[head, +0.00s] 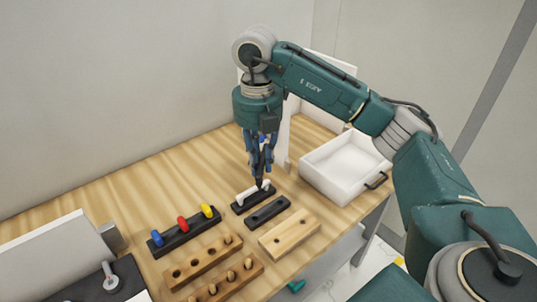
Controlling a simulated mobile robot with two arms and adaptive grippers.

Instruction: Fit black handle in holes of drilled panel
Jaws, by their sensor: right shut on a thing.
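My right gripper (261,174) points down over the back of the row of blocks. It is shut on a small dark piece at its tips, which looks like the black handle (259,184); its shape is mostly hidden by the fingers. The drilled panel (288,236), light wood with two dark holes, lies flat in front of that, apart from the gripper. My left gripper is not in view.
A white open drawer box (345,162) with a black pull stands to the right. A black rack (184,233) holds blue, red and yellow pegs. Wooden blocks (203,262) with holes and pegs lie at the front. A grey machine (62,262) is at the left. The back left table is clear.

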